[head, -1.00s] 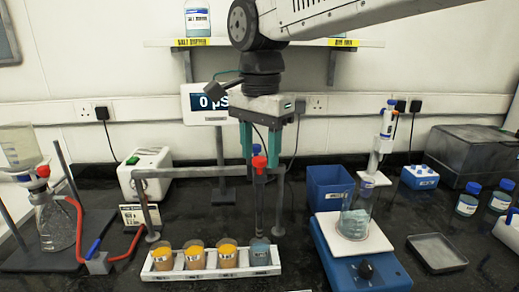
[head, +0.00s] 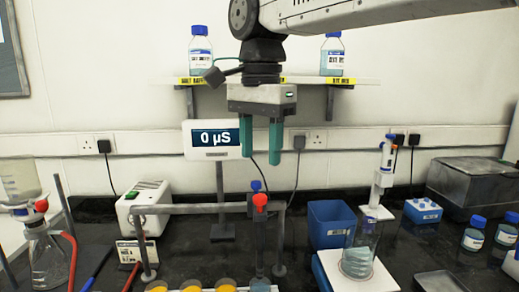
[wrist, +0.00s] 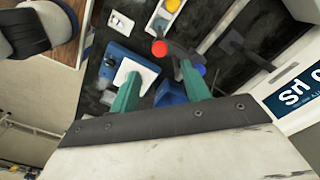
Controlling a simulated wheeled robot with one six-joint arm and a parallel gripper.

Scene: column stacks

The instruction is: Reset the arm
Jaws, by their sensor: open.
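My gripper (head: 261,138) hangs from the arm in the upper middle of the head view. Its two green fingers are apart, with nothing between them. It is above the clamp stand's crossbar and its red knob (head: 260,199), clear of both. In the wrist view my gripper (wrist: 158,84) shows its green fingers spread, with the red knob (wrist: 159,48) beyond them.
Cups (head: 226,286) stand in a rack at the front, partly cut off. A beaker (head: 358,260) stands on a white plate at right. A blue bin (head: 328,222) and a display (head: 212,139) stand behind. A shelf (head: 300,79) holds two bottles.

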